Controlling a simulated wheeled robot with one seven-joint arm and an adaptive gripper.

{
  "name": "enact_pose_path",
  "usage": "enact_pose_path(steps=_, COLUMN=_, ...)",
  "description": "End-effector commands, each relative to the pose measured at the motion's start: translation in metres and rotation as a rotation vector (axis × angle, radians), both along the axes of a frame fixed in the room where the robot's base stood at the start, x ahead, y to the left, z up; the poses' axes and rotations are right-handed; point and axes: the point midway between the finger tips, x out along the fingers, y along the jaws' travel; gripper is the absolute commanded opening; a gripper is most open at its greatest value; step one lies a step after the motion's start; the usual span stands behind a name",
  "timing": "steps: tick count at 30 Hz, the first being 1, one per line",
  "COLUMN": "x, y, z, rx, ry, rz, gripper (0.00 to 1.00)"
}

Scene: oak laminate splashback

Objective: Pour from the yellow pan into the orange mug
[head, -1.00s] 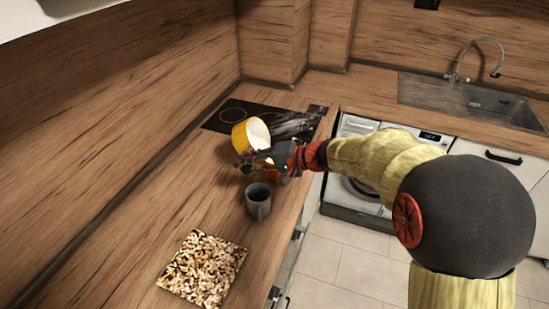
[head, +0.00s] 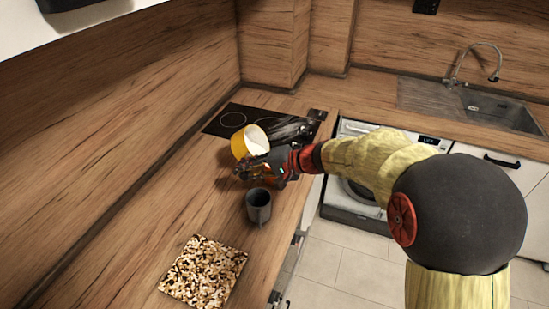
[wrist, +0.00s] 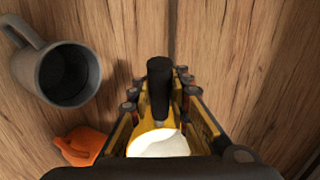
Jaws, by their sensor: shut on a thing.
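The yellow pan (head: 239,147) is held tilted above the counter, its opening and pale inside facing right in the head view. The wrist view shows its yellow body (wrist: 148,126), white inside and black handle. My gripper (head: 262,168) is shut on the pan, with its fingers on both sides of the handle in the wrist view (wrist: 160,92). The orange mug (wrist: 84,146) stands on the counter just left of my gripper in the wrist view, partly cut off by my gripper. In the head view my gripper mostly hides it. I cannot see anything flowing.
A grey mug (head: 259,210) stands upright close by, nearer the camera; it also shows in the wrist view (wrist: 55,72). A speckled board (head: 204,271) lies at the near end of the counter. A black hob (head: 232,119) is behind the pan. Counter to the left is clear.

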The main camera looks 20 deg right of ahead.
Motion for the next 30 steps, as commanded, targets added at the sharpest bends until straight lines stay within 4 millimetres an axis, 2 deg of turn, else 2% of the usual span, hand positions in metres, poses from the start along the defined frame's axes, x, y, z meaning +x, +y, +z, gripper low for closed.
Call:
enact_pose_path(steps=1, x=0.001, y=0.003, z=0.015, rx=-0.021, ry=0.011, rz=0.005, gripper=0.0)
enact_pose_path(steps=7, x=0.004, y=0.011, z=0.022, rx=-0.121, ry=0.082, rz=0.009, gripper=0.0)
enact_pose_path(steps=14, x=0.008, y=0.024, z=0.011, rx=-0.246, ry=0.174, rz=0.015, gripper=0.0)
enact_pose_path(steps=20, x=0.013, y=0.032, z=-0.008, rx=-0.314, ry=0.219, rz=0.013, gripper=0.0)
enact_pose_path(steps=30, x=0.014, y=0.036, z=-0.013, rx=-0.346, ry=0.244, rz=0.014, gripper=0.0)
